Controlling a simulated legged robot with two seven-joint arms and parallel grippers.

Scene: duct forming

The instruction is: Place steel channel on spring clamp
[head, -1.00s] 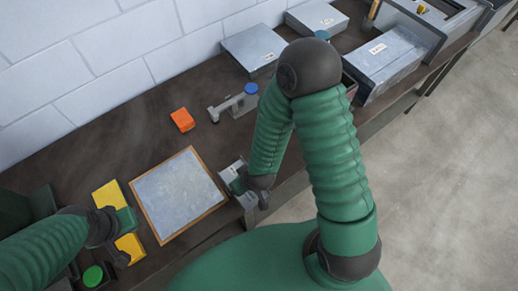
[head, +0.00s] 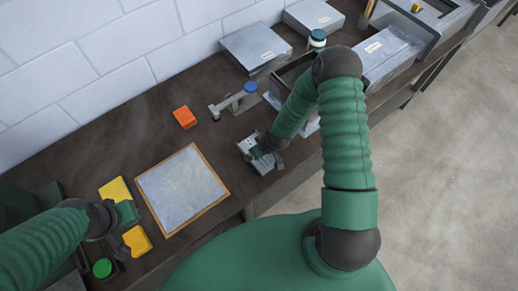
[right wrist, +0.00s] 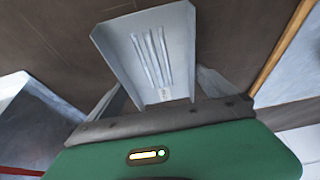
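In the head view my right gripper (head: 262,152) holds the channel (head: 246,146) over the bench, right of the framed metal sheet. A grey clamp-like device with a blue round top (head: 250,88), apparently the spring clamp, stands behind it. My left gripper (head: 124,228) is at a yellow piece (head: 116,190), partly covering it; its fingers are unclear.
The wood-edged metal sheet (head: 180,188) lies mid-bench. An orange block (head: 184,117) lies behind it. A grey box (head: 255,47) stands by the wall. An open bin (head: 286,78) is partly hidden behind my right arm. A green button (head: 102,268) is at lower left.

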